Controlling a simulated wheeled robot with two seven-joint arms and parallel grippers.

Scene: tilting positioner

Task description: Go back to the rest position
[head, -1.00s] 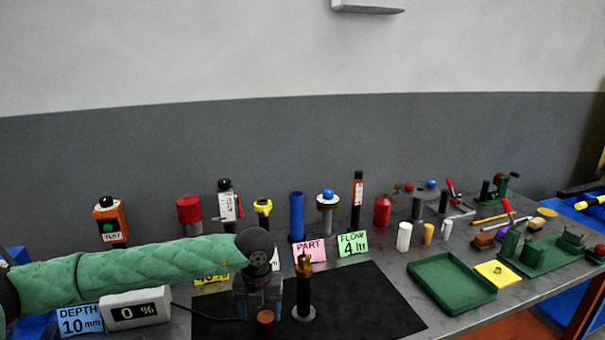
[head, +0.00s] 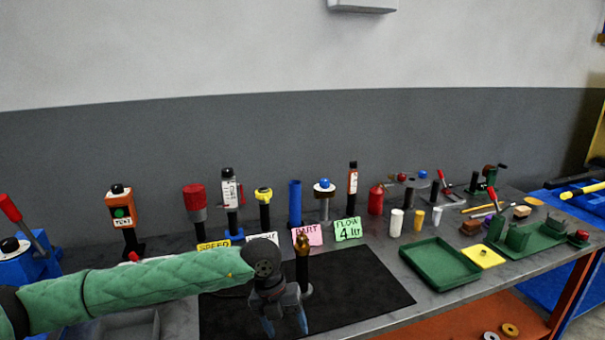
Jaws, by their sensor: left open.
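My left arm comes in from the left in a green quilted sleeve. My left gripper (head: 284,318) points down over the front left part of the black mat (head: 375,284), with its two fingers apart and nothing seen between them. A dark post with a brass top (head: 303,247) stands just behind and to the right of the gripper; its lower part is partly hidden by the gripper. My right gripper is not in view.
Coloured devices on posts line the back, among them a blue tube (head: 295,203). Cards such as the green FLOW card (head: 347,230) stand before them. A green tray (head: 440,262) and yellow plate (head: 483,256) lie right. The mat's right part is clear.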

